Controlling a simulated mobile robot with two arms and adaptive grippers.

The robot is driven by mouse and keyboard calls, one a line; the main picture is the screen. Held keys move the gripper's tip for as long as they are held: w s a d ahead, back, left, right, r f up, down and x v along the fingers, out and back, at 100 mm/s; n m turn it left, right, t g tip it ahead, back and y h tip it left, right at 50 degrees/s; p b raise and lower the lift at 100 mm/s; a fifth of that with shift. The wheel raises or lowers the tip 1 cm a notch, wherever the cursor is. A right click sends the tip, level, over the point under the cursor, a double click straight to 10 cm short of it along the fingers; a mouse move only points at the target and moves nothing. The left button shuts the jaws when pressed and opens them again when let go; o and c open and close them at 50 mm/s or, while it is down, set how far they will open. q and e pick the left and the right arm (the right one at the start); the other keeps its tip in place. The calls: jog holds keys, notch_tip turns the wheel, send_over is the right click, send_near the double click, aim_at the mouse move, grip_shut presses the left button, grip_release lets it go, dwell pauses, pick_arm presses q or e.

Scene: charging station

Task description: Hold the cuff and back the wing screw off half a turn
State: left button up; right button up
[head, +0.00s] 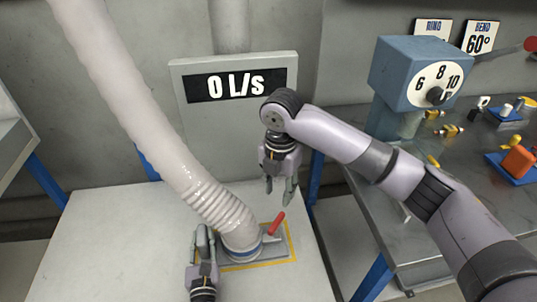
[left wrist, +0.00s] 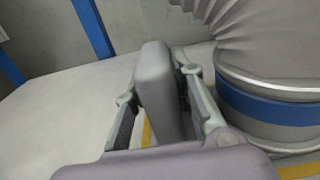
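The cuff (head: 240,243) is a grey collar with a blue band at the lower end of the pale hose, on a plate on the white table. It fills the right of the left wrist view (left wrist: 265,108). A red handle (head: 276,223) sticks up at the cuff's right; I cannot tell whether it is the wing screw. My left gripper (head: 203,243) is left of the cuff, its fingers apart on either side of an upright grey slab (left wrist: 158,85), with a gap on the left. My right gripper (head: 281,190) hangs open and empty above the red handle.
A yellow outline (head: 293,243) borders the plate on the white table (head: 110,250). A panel (head: 235,115) behind reads 0 L/s. A metal bench (head: 400,235) at right carries a blue dial machine (head: 410,65) and small parts. The table's left part is clear.

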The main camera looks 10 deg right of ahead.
pick_arm(q)
jog(key=o, duration=0.5)
